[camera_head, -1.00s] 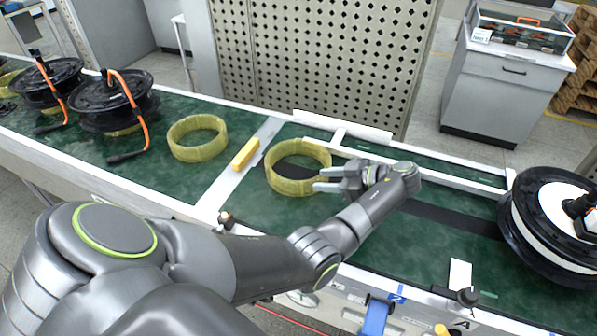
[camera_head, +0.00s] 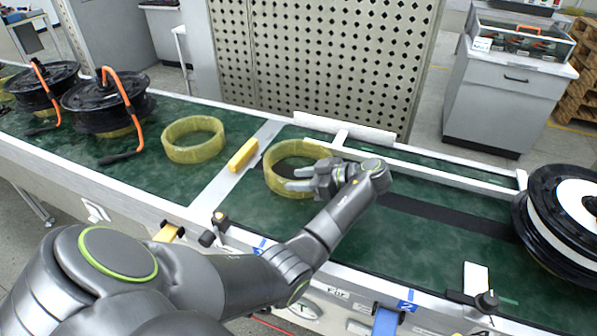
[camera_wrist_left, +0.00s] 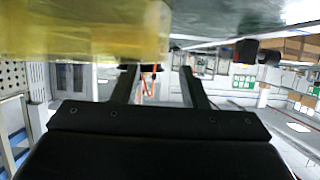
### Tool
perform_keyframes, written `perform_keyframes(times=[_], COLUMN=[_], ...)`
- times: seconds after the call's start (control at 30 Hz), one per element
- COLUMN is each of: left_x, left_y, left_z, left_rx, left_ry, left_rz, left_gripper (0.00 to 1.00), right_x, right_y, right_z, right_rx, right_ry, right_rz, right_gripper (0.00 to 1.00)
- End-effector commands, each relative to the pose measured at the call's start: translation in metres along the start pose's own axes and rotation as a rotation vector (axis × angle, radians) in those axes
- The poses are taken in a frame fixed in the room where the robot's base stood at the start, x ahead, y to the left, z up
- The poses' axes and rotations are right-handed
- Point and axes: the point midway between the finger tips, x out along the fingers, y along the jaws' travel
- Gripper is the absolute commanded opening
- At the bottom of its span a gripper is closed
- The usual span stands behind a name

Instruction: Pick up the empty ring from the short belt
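The empty yellow ring (camera_head: 280,187) lies flat on the short green belt (camera_head: 330,225), to the right of the white divider. My left gripper (camera_head: 290,179) is at the ring's right side in the head view, its fingers overlapping the ring's wall. In the left wrist view the two fingers (camera_wrist_left: 158,85) are apart with nothing visible between them nearby. The ring's blurred yellow wall (camera_wrist_left: 85,35) is very close, at the upper left. I cannot tell whether the fingers touch it. My right gripper is not in view.
A second yellow ring (camera_head: 193,148) lies left of the divider, next to a small yellow block (camera_head: 243,155). Black reels with orange cables (camera_head: 108,105) stand further left. A large black-and-white wheel (camera_head: 560,225) is at right. White rails (camera_head: 430,172) edge the belt's back.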

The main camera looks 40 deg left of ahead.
Motion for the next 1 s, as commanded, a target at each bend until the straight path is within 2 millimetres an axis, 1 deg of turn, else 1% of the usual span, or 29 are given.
perform_keyframes(times=[0.03,0.1,0.2,0.3,0.47,0.77,0.8,1.0], left_x=[0.008,0.015,0.029,0.033,0.032,0.032,0.032,0.031], left_y=[0.001,0.001,0.001,0.001,0.001,0.001,0.001,0.002], left_z=[0.006,0.006,0.003,0.002,0.002,0.002,0.002,0.001], left_rx=[-0.003,-0.003,-0.001,0.000,0.000,0.000,0.000,-0.004], left_ry=[0.001,0.001,0.002,-0.001,-0.001,-0.001,-0.001,0.001], left_rz=[-0.001,-0.001,-0.001,0.001,0.000,0.000,0.000,0.001], left_gripper=[0.40,0.40,0.40,0.40,0.40,0.02,0.00,0.00], right_x=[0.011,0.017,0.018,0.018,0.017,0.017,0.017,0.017], right_y=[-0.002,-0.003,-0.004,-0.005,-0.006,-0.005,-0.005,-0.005], right_z=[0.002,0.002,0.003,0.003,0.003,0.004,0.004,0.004], right_rx=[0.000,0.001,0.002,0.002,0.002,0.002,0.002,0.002], right_ry=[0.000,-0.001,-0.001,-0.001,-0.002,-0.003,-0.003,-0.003], right_rz=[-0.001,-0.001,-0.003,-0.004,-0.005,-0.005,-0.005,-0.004], right_gripper=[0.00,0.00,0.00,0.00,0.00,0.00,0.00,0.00])
